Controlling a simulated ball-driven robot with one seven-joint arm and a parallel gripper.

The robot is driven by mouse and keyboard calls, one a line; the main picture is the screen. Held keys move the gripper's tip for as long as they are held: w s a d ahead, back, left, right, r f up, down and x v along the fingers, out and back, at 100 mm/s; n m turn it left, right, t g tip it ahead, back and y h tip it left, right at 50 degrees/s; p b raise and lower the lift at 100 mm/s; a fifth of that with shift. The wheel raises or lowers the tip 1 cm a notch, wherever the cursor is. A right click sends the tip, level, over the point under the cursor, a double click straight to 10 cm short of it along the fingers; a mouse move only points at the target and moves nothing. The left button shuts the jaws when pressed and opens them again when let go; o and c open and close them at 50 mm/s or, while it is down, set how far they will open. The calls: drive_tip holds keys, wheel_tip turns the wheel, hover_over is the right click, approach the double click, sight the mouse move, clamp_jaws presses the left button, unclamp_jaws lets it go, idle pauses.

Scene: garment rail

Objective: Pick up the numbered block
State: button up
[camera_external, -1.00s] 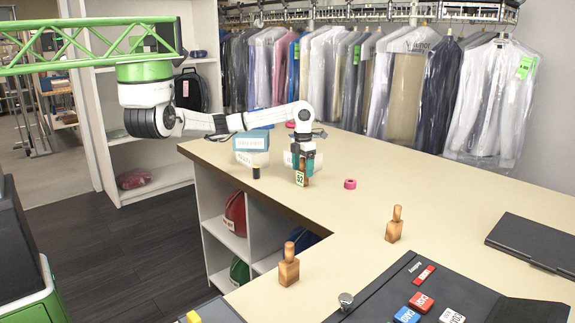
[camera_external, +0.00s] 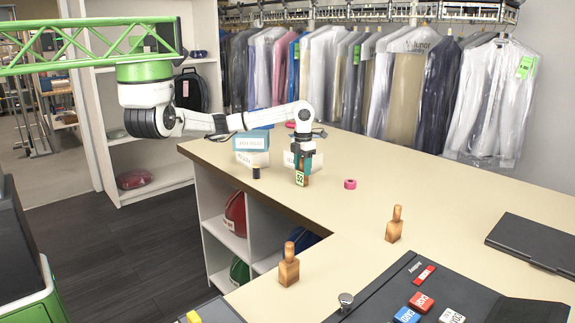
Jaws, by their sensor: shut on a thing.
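The numbered block (camera_external: 300,179) is a small brown wooden piece with a pale label that appears to read 52. It is upright at the far part of the beige counter (camera_external: 365,215). My gripper (camera_external: 303,165) reaches down from above with teal fingers and is shut on the block. The fingers hide the block's upper part. I cannot tell whether its base touches the counter.
Two similar wooden blocks with handles stand nearer, one at the counter's inner edge (camera_external: 289,266) and one further right (camera_external: 394,224). A dark spool (camera_external: 256,173) and a blue-and-white box (camera_external: 251,141) stand left.

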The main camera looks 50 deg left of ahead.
drive_tip(key=shift+r, duration=0.5)
wheel_tip(320, 180, up, 2)
drive_tip(key=shift+r+b, duration=0.15)
drive_tip(key=shift+b, duration=0.25)
drive_tip(key=s+r, duration=0.9)
drive_tip(key=s, duration=0.5)
drive_tip(key=shift+a+r+b, duration=0.35)
drive_tip(key=shift+d, duration=0.1)
